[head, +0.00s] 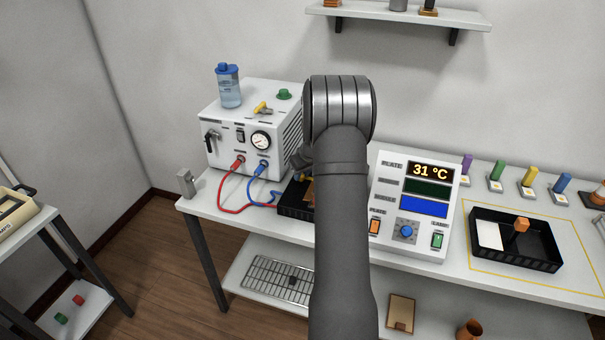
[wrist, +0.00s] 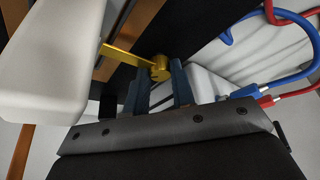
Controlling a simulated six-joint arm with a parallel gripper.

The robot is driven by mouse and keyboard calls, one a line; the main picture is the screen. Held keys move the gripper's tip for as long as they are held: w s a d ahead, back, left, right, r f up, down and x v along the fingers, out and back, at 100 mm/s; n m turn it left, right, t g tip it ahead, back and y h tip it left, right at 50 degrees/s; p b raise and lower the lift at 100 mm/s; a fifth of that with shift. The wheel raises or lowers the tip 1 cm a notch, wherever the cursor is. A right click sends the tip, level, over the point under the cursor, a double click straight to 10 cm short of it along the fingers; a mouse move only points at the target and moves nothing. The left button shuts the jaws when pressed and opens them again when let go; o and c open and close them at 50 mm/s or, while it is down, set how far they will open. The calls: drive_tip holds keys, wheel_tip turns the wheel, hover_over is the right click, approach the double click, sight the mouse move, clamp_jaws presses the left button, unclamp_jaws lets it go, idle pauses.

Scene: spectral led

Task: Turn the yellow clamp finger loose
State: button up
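The yellow clamp finger (wrist: 123,54) shows in the wrist view as a flat bar with a round yellow knob (wrist: 160,69) at its right end. It lies over a dark surface with copper-coloured strips. My gripper (wrist: 158,78) has its two dark blue-grey fingers apart, with the knob at their tips, between them in the picture. A gap shows on the left of the knob; the right finger is very close to it, and I cannot tell if they touch. In the head view my arm hides the gripper and most of the black tray (head: 290,211) there.
A white block (wrist: 50,60) stands close on the left in the wrist view. Red (head: 225,197) and blue (head: 252,189) cables run from the white box (head: 228,152) beside the tray. The control panel (head: 413,215) reading 31 °C stands to the right.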

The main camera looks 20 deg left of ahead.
clamp_jaws()
drive_tip(key=n, duration=0.2)
drive_tip(key=n+g, duration=0.1)
drive_tip(key=n+g+y, duration=0.1)
drive_tip(key=n, duration=0.1)
drive_tip(key=shift+w+d+n, duration=0.15)
drive_tip(key=shift+w+n, duration=0.1)
drive_tip(key=shift+n, duration=0.05)
drive_tip(key=n+g, duration=0.1)
drive_tip(key=n, duration=0.3)
drive_tip(key=shift+w+n+g, duration=0.15)
drive_tip(key=shift+n+g, duration=0.25)
drive_tip(key=shift+n, duration=0.3)
drive_tip(key=o, duration=0.6)
unclamp_jaws()
